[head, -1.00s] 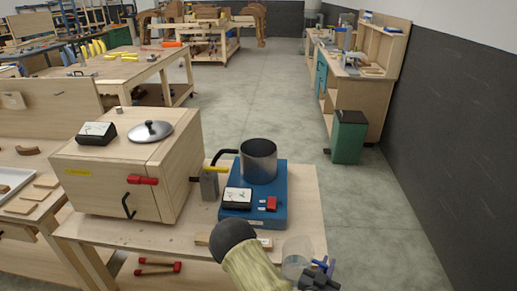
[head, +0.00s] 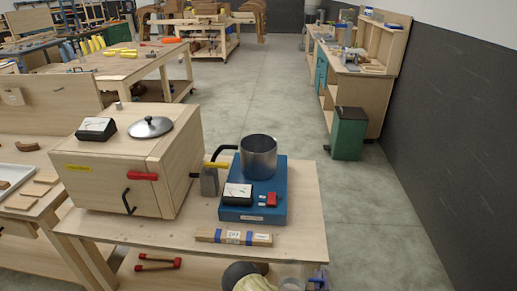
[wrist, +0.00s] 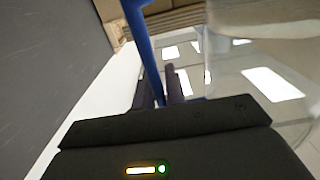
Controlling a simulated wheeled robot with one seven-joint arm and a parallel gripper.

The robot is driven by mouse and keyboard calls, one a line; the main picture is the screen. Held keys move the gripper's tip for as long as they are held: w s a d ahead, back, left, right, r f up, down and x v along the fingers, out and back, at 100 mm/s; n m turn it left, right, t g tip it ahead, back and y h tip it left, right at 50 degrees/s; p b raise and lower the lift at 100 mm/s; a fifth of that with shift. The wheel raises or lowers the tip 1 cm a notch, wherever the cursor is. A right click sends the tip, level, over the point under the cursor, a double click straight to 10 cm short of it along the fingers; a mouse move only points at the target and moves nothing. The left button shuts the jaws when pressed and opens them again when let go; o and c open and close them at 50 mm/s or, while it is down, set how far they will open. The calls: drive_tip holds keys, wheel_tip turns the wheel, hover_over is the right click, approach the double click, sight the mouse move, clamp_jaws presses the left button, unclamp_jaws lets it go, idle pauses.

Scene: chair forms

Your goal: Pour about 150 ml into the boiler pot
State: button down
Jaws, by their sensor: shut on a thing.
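The boiler pot (head: 258,158) is a grey metal cylinder, open at the top. It stands upright on a blue base unit (head: 277,188) on the wooden bench. A clear jug (head: 292,276) is at the bottom edge of the head view, partly cut off. My gripper (wrist: 165,88) is shut on the jug's blue handle (wrist: 143,45). The jug's clear wall (wrist: 250,65) fills the upper right of the wrist view. The jug is nearer to me than the pot and apart from it. I cannot tell its liquid level.
A wooden cabinet (head: 110,185) with a lid on top stands left of the pot. A grey block with a yellow lever (head: 209,181) sits beside the base. A wooden strip with blue bands (head: 233,237) lies at the bench's front.

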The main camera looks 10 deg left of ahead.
wheel_tip(320, 180, down, 10)
drive_tip(key=b, duration=0.9)
drive_tip(key=shift+d+r, duration=0.15)
drive_tip(key=shift+d, duration=0.05)
